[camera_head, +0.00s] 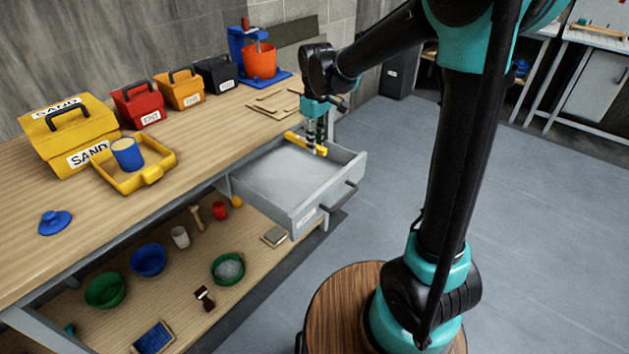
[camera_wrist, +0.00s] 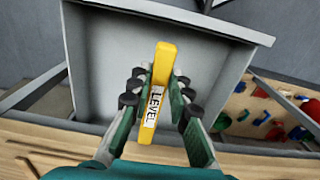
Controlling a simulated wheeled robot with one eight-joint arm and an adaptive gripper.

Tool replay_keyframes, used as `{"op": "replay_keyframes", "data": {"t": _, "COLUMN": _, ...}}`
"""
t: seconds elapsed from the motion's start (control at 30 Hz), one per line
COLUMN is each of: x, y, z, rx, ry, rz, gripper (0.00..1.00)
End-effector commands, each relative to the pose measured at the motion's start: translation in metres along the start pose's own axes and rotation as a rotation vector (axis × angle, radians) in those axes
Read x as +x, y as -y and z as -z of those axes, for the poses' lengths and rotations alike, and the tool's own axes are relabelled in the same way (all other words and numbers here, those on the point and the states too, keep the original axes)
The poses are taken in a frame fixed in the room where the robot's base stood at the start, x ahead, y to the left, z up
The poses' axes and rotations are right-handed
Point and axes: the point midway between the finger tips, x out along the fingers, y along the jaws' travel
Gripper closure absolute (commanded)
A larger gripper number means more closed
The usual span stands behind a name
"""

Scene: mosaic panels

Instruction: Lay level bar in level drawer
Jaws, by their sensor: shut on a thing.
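The level bar is a yellow bar (camera_head: 305,143) with a white "LEVEL" label, and it also shows in the wrist view (camera_wrist: 163,72). My gripper (camera_head: 313,140) is shut on it, with a finger on each side of the label in the wrist view (camera_wrist: 157,94). The open grey drawer (camera_head: 313,203) sticks out from the bench below the gripper. Its floor looks empty, and its front and handle show in the head view. The bar is over the back part of the drawer; I cannot tell whether it touches the floor.
The wooden bench top (camera_head: 215,125) runs along the drawer's left, with a yellow tray (camera_head: 135,175), a yellow SAND box (camera_head: 65,140) and several toolboxes behind. The lower shelf (camera_head: 165,275) holds bowls and tools. The grey floor right of the drawer is clear.

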Motion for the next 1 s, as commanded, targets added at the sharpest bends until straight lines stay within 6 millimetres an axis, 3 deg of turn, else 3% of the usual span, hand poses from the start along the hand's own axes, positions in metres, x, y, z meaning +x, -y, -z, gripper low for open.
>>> {"op": "replay_keyframes", "data": {"t": 0.1, "x": 0.031, "y": 0.0, "z": 0.0, "rx": 0.001, "ry": 0.0, "rz": 0.0, "gripper": 1.0}}
{"op": "replay_keyframes", "data": {"t": 0.43, "x": 0.106, "y": -0.001, "z": 0.0, "rx": 0.001, "ry": 0.0, "rz": 0.0, "gripper": 1.0}}
{"op": "replay_keyframes", "data": {"t": 1.0, "x": 0.166, "y": -0.001, "z": 0.0, "rx": 0.001, "ry": 0.0, "rz": 0.0, "gripper": 1.0}}
